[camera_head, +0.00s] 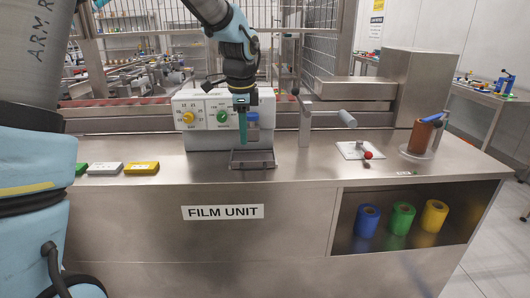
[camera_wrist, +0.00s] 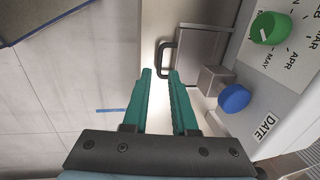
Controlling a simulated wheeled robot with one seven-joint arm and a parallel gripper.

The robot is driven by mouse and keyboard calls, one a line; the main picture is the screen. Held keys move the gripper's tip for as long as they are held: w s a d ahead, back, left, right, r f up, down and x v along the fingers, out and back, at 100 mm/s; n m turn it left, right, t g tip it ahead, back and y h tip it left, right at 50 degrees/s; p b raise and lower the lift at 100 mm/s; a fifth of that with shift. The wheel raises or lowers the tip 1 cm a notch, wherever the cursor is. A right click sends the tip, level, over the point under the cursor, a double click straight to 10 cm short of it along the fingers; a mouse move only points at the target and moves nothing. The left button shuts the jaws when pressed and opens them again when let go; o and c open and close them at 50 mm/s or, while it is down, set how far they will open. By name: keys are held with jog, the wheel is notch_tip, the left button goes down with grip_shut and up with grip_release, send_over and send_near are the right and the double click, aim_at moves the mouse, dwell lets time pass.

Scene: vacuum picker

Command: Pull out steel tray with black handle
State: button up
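The steel tray (camera_wrist: 200,48) shows in the wrist view as a grey metal box with a black U-shaped handle (camera_wrist: 163,58) on its left side. In the head view the tray (camera_head: 253,165) sits low at the front of the white machine, on the steel counter. My gripper (camera_wrist: 160,73) is open, its two green fingers apart with nothing between them. The handle lies just beyond the fingertips, roughly in line with the gap. In the head view my gripper (camera_head: 242,138) points down above the tray, and its fingers look like one. I cannot tell the exact distance to the handle.
The white machine (camera_head: 200,135) carries a yellow knob (camera_head: 188,117) and a green knob (camera_head: 222,116). A blue knob (camera_wrist: 234,98) is right of the fingers in the wrist view. A steel post with a lever (camera_head: 306,120) stands right. Small boxes (camera_head: 105,168) lie left; the counter front is clear.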

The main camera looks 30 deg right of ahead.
aim_at(248, 169)
jog(key=f, duration=0.3)
jog(key=w+d+f+p, duration=0.1)
jog(key=f, duration=0.3)
jog(key=f+p, duration=0.1)
jog(key=f, duration=0.2)
jog(key=shift+w+d+f, duration=0.25)
jog(key=shift+w, duration=0.05)
jog(key=shift+c, duration=0.3)
grip_shut()
dwell(0.8)
